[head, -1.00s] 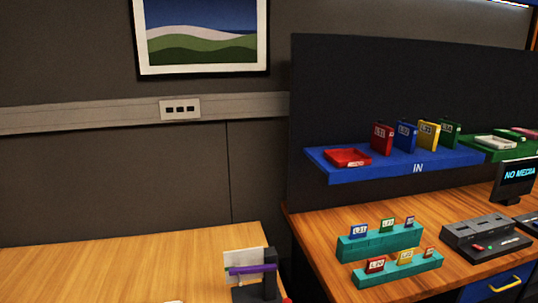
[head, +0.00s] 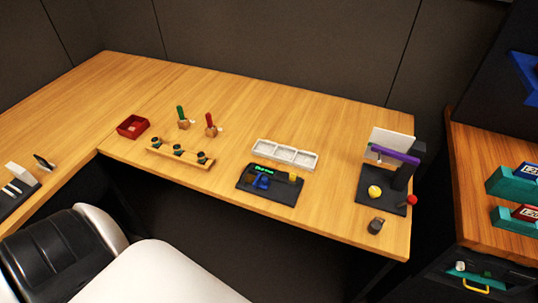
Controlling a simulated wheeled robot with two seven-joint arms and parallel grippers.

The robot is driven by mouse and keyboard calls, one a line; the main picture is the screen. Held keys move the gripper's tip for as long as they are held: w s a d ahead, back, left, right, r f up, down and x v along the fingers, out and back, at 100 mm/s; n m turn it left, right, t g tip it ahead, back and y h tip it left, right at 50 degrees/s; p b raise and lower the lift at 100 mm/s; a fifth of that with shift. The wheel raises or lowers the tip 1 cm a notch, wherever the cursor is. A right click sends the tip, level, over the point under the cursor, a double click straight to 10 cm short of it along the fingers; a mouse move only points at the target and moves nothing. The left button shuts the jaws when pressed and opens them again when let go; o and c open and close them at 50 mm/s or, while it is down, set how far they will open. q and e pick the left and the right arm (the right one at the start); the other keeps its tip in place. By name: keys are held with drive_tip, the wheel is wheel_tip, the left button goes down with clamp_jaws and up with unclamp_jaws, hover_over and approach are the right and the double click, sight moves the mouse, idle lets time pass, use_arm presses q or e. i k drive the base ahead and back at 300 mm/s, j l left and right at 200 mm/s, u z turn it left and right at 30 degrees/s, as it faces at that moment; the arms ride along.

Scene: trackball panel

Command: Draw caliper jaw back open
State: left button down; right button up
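Neither of my grippers is in view.
A white three-part tray (head: 285,155) stands behind the panel. A purple-armed stand (head: 395,156) with a yellow ball (head: 375,192) is to the right. A wooden rack (head: 180,153) and a red box (head: 133,127) are to the left.

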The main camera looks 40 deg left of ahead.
sight(263, 183)
drive_tip(key=j+u, duration=0.1)
drive_tip(key=u, duration=0.35)
drive_tip(key=j+u, duration=0.15)
drive_tip(key=u, duration=0.35)
